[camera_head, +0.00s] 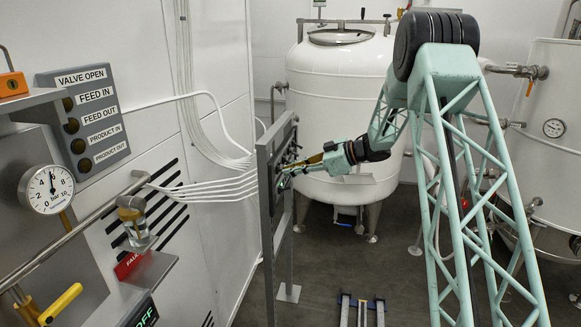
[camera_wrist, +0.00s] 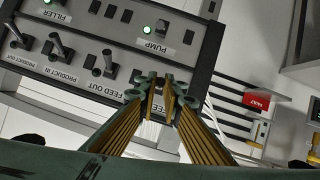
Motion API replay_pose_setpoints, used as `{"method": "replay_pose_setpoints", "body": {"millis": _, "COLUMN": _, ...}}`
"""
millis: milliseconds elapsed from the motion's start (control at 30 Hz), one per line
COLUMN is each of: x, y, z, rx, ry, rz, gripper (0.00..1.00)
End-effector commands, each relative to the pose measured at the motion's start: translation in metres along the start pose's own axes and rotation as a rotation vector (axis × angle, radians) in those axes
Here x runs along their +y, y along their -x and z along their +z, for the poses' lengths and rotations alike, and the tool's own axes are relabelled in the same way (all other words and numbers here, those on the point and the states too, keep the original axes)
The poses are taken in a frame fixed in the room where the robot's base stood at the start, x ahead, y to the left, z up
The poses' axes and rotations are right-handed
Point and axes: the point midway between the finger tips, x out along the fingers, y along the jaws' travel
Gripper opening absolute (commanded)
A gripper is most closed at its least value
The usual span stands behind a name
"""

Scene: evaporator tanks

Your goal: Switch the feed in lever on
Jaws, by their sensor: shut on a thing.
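The control panel (camera_wrist: 75,38) fills the upper left of the wrist view, with a row of dark levers. My gripper (camera_wrist: 160,92) is at the right end of this row, its fingers closed together over the feed in lever. That lever and most of its label are hidden by the fingers, so its position cannot be told. The feed out lever (camera_wrist: 107,65) stands just left of the fingers. In the head view my gripper (camera_head: 283,178) reaches the panel on the grey stand (camera_head: 266,210); the lever is too small to see there.
The valve open sign (camera_head: 85,115) has dark lamps beside feed in, feed out, product in and product out. Green lights glow by the filler and pump (camera_wrist: 147,29) labels. A white tank (camera_head: 338,100) stands behind the arm; another tank (camera_head: 555,130) is at the right.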

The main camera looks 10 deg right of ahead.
Motion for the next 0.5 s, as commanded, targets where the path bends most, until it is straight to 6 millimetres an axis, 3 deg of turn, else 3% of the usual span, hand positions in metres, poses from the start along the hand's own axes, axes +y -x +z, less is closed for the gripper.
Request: {"method": "replay_pose_setpoints", "body": {"millis": 500, "x": 0.0009, "y": 0.0022, "z": -0.0083, "rx": -0.108, "ry": 0.01, "rz": -0.02, "gripper": 0.0}}
